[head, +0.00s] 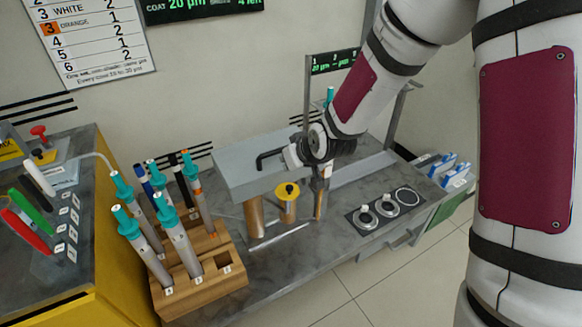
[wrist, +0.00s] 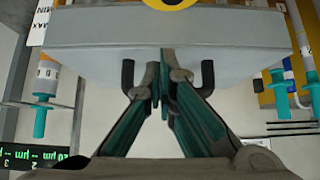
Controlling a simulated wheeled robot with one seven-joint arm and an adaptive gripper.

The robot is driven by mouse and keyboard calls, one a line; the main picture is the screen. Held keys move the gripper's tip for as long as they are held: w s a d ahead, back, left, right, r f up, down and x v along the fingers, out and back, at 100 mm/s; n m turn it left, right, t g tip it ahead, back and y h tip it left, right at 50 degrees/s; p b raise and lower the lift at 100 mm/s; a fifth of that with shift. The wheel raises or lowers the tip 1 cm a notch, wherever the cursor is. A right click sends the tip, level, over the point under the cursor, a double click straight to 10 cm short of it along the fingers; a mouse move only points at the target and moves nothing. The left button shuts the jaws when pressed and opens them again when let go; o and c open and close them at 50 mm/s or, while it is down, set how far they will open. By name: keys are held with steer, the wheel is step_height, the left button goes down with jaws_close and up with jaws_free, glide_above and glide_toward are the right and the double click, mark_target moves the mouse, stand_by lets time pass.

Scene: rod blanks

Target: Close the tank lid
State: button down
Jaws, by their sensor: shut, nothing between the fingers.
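The tank lid (head: 240,154) is a broad light-grey slab at the middle of the bench, with a black bar handle (head: 268,158) on it. I cannot tell from these views how far the lid is open. My gripper (head: 288,158) is at the handle and hides its right part. In the wrist view the lid (wrist: 85,60) fills the upper middle. My gripper (wrist: 163,78) has its fingers together and empty, between the two black handle posts (wrist: 127,76). The fingers hide the middle of the handle, so contact is unclear.
A wooden rack (head: 205,285) with several teal-topped rods stands left of the lid. A yellow-capped cylinder (head: 287,205) and a copper cylinder (head: 254,217) stand in front. A panel of round dials (head: 384,212) lies right. A yellow cabinet (head: 115,280) is at far left.

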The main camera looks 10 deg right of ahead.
steer(key=s+d+f, duration=0.2)
steer(key=s+d, duration=0.2)
steer(key=s, duration=0.5)
steer(key=s+d+r+m+g+h, duration=0.1)
steer(key=s+d+r+h, duration=0.1)
steer(key=s+d+r, duration=0.3)
steer(key=s+d+r+m+g+h, duration=0.1)
steer(key=s+d+r+g+h, duration=0.15)
steer(key=s+r, duration=0.35)
steer(key=s+r+m+g, duration=0.1)
steer(key=s+r, duration=0.2)
steer(key=s, duration=0.4)
steer(key=s+d+r+m+g+y, duration=0.1)
steer(key=s+r, duration=0.2)
steer(key=s, duration=0.4)
steer(key=s+r+m+g, duration=0.1)
steer(key=s+r, duration=0.3)
steer(key=s, duration=0.2)
step_height(320, 180, up, 13)
steer(key=t+p, duration=0.2)
steer(key=p, duration=1)
steer(key=shift+d+r+t, duration=0.15)
steer(key=shift+d+t, duration=0.2)
steer(key=shift+d, duration=0.05)
